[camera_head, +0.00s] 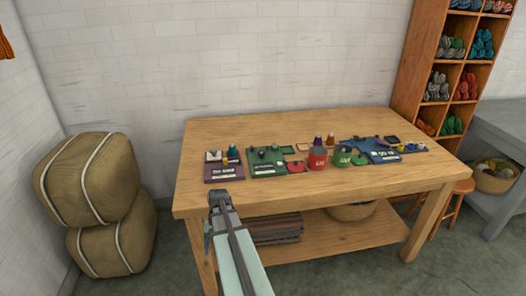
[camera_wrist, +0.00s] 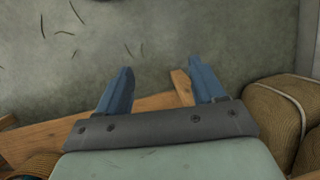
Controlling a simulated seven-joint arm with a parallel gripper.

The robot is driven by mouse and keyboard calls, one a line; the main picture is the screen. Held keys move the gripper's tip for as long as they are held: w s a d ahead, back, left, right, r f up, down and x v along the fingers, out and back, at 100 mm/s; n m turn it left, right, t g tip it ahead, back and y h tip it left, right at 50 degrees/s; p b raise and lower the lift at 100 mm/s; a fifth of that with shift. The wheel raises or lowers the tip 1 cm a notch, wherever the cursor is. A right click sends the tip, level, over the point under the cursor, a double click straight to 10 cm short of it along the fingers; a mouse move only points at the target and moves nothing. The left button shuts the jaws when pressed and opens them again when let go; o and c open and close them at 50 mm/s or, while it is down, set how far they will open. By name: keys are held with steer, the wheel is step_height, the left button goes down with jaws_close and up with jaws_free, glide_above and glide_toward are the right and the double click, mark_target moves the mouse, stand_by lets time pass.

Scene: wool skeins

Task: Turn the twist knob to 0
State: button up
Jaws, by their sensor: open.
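In the head view several small panels with knobs and parts stand on the wooden table: a purple panel (camera_head: 224,168) at the left, a green panel (camera_head: 267,162) beside it and a blue panel (camera_head: 378,152) at the right. Which of their small parts is the twist knob I cannot tell at this size, nor can I read any setting. My gripper (camera_head: 219,200) is in front of the table's front left edge, apart from the panels. In the wrist view its two blue fingers (camera_wrist: 158,85) are spread with nothing between them, above the grey floor.
The wooden table (camera_head: 300,125) has bare room behind the panels. Stacked bales (camera_head: 88,180) are at the left. A shelf of wool (camera_head: 455,65) and a stool (camera_head: 460,188) are at the right.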

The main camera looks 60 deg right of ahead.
steer(key=s+d+r+m+t, duration=0.15)
steer(key=d+r+m, duration=0.25)
steer(key=d+r, duration=1.05)
steer(key=m+t+h, duration=0.2)
steer(key=m+t, duration=0.2)
steer(key=m, duration=1.5)
glide_toward(262, 151)
steer(key=x, duration=0.8)
steer(key=shift+a+f, duration=0.15)
steer(key=shift+f, duration=0.1)
steer(key=shift+c, duration=0.3)
steer(key=c, duration=1)
steer(key=shift+o, duration=0.2)
